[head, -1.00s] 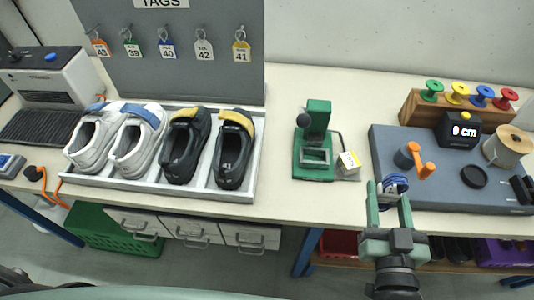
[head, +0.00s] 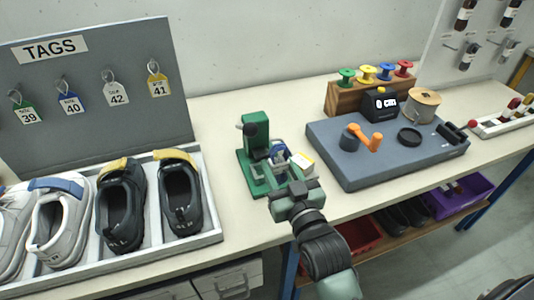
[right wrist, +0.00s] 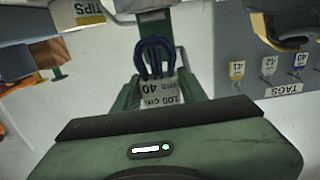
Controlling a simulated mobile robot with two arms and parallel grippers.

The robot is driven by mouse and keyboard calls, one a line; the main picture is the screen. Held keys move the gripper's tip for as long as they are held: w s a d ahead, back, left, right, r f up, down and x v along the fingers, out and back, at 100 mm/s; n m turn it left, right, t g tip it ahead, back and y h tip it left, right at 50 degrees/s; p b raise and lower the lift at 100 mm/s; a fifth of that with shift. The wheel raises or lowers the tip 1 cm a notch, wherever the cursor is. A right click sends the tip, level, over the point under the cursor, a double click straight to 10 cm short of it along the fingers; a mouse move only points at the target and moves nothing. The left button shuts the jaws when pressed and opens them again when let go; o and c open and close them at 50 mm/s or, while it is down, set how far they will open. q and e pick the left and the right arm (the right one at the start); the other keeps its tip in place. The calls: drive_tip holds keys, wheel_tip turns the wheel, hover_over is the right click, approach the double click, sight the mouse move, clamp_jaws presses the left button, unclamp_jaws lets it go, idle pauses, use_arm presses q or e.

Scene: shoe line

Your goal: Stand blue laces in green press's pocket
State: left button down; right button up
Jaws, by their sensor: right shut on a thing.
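The green press (head: 256,132) stands on the table in the middle of the head view, with an upright column and a flat base. My right gripper (head: 276,165) is over the right part of its base and is shut on the blue laces (head: 278,152). In the right wrist view the blue laces (right wrist: 153,52) show as upright loops above a white band marked 100 cm and 40, between my fingers (right wrist: 158,88). The press's pocket is mostly hidden behind the laces and gripper. I cannot tell whether the laces are in it. My left gripper is out of view.
A white and yellow tips box (head: 302,163) sits close to the right of the press. A grey board (head: 350,170) with an orange crank lies further right. A shoe tray (head: 212,222) stands left. Bare table lies between tray and press.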

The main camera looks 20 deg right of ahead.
drive_tip(key=shift+w+a+f+p, duration=0.15)
drive_tip(key=shift+w+f, duration=0.45)
drive_tip(key=shift+w, duration=0.75)
drive_tip(key=shift+w+d+f+p, duration=0.15)
drive_tip(key=shift+w+f, duration=0.45)
drive_tip(key=shift+w, duration=0.75)
drive_tip(key=shift+w+a+f+p, duration=0.15)
drive_tip(key=shift+w+f, duration=0.45)
drive_tip(key=shift+w, duration=0.75)
drive_tip(key=shift+f, duration=0.1)
